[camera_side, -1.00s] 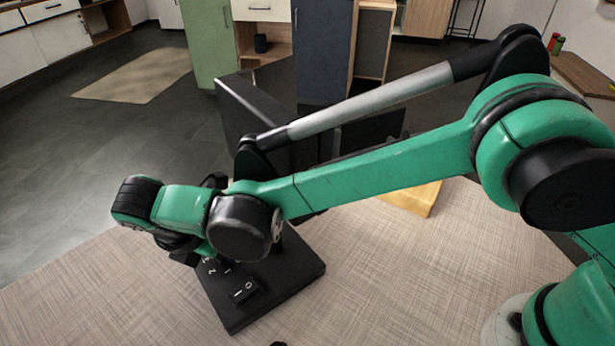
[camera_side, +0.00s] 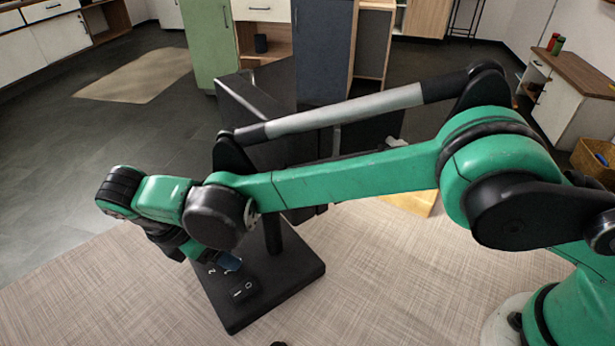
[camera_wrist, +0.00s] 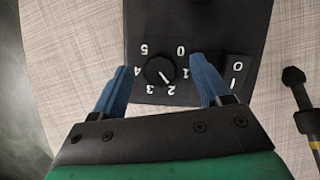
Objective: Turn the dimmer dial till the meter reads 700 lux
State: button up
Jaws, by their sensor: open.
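The dimmer dial (camera_wrist: 160,70) is a round black knob with a white pointer line, set on a black base (camera_wrist: 215,20) that also shows in the side view (camera_side: 285,283). White numbers 0 to 5 ring the dial. The pointer aims to the lower right in the wrist view, near the 2. My gripper (camera_wrist: 161,72) is open, its blue fingers apart on either side of the dial, with gaps to it. In the side view one blue fingertip (camera_side: 229,261) shows low over the base, and the dial is hidden. No meter reading is legible.
A rocker switch marked I and O (camera_wrist: 235,72) sits beside the dial, close to one finger. A dark post (camera_side: 273,235) rises from the base behind my wrist. A dark tool-like object (camera_wrist: 300,100) lies to the right.

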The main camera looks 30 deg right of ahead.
jog(key=shift+v, duration=2.85)
